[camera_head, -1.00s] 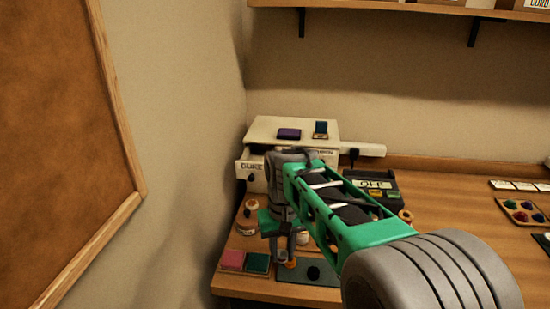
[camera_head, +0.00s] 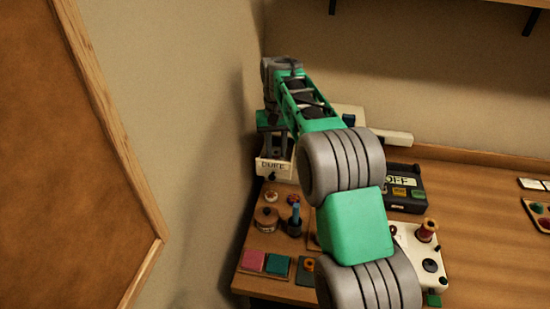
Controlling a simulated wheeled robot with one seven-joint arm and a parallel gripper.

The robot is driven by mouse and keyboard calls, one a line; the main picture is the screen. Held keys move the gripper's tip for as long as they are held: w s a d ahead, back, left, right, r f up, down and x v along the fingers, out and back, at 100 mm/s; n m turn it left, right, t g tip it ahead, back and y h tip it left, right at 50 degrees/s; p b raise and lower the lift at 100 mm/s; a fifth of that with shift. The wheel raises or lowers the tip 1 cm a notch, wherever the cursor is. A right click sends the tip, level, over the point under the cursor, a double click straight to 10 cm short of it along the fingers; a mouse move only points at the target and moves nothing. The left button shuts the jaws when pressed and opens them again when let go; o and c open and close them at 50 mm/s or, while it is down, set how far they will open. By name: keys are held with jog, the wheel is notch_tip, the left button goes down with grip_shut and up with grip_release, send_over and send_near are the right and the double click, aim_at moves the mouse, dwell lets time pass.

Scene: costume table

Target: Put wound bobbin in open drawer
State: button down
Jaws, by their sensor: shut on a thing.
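My gripper (camera_head: 277,150) is over the open drawer (camera_head: 274,168) at the back left, fingers pointing down just behind its labelled front. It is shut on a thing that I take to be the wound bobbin. The thing between the fingertips is too small and hidden to make out. The inside of the drawer is hidden by its front and by my gripper. My arm covers much of the white drawer unit.
A brown jar (camera_head: 266,218), a blue-topped item (camera_head: 295,217) and pink (camera_head: 252,261) and teal (camera_head: 278,266) pads stand at the front left. A dark box (camera_head: 404,188) and a white machine with a reddish spool (camera_head: 427,230) are to the right. A wall is close on the left.

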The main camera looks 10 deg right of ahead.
aim_at(276, 159)
notch_tip(276, 159, down, 3)
jog(key=shift+s+r+p, duration=0.1)
jog(key=shift+p, duration=0.25)
jog(key=shift+f, duration=0.45)
jog(key=shift+f, duration=0.2)
jog(key=c, duration=1.4)
grip_release()
